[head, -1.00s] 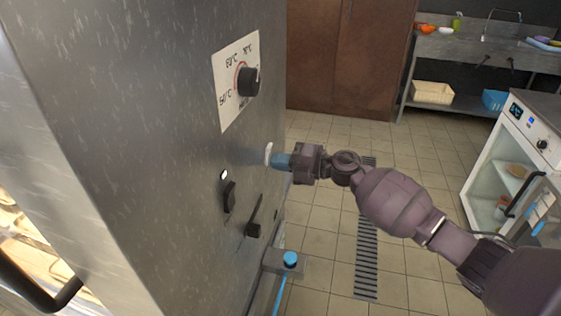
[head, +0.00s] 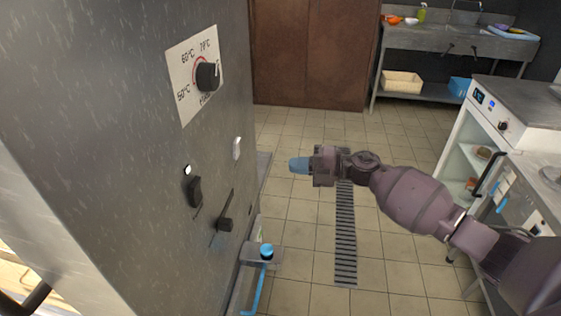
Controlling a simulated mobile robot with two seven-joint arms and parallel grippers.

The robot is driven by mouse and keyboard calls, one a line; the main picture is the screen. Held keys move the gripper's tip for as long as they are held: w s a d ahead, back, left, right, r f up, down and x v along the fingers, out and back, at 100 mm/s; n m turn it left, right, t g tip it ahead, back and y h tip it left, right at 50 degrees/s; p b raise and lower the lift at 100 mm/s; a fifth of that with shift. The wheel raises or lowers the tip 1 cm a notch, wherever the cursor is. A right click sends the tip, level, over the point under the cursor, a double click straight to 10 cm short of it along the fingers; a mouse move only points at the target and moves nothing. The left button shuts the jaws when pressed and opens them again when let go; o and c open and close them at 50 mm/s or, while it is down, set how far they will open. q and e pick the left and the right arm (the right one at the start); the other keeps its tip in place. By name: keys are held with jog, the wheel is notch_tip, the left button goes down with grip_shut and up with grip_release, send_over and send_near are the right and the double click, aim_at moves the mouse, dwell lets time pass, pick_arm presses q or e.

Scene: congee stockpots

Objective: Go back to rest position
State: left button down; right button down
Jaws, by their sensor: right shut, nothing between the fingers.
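My right gripper (head: 299,165) has blue fingertips that are shut with nothing between them. It points left in the head view, over the tiled floor, apart from the steel cabinet (head: 110,120). A small white button (head: 236,148) on the cabinet face is to the left of the fingertips. Above it are a temperature label (head: 186,92) and a black dial (head: 208,76). A lit indicator (head: 187,170), a black switch (head: 194,191) and a black lever (head: 226,222) are lower on the face. My left gripper is not in view.
A blue-knobbed valve (head: 266,250) sticks out low beside the cabinet. A white appliance with shelves (head: 500,130) stands at the right. A sink table (head: 450,48) and a brown cabinet (head: 315,50) are at the back. The floor (head: 300,220) between them is open.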

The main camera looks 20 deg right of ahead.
jog(key=shift+s+d, duration=0.35)
jog(key=shift+d, duration=0.1)
jog(key=shift+f, duration=0.1)
jog(key=w+r+m+t+h, duration=0.3)
jog(key=r+m+t, duration=0.1)
jog(key=m+t, duration=0.2)
jog(key=s+f+m+g+h, duration=0.1)
jog(key=s+f+m+h, duration=0.2)
jog(key=s+f+m, duration=0.4)
jog(key=s+a+f+m+g+h+p, duration=0.1)
jog(key=s+f+m+h, duration=0.3)
jog(key=s, duration=1.2)
jog(key=s+a+f+m+g+h, duration=0.1)
jog(key=s+f+m+h, duration=0.3)
jog(key=s+f+m, duration=0.7)
notch_tip(320, 180, down, 2)
jog(key=shift+s+a+f+g+p, duration=0.1)
jog(key=shift+s+a+g+p, duration=0.15)
jog(key=shift+s+g+p, duration=0.4)
jog(key=shift+w, duration=0.15)
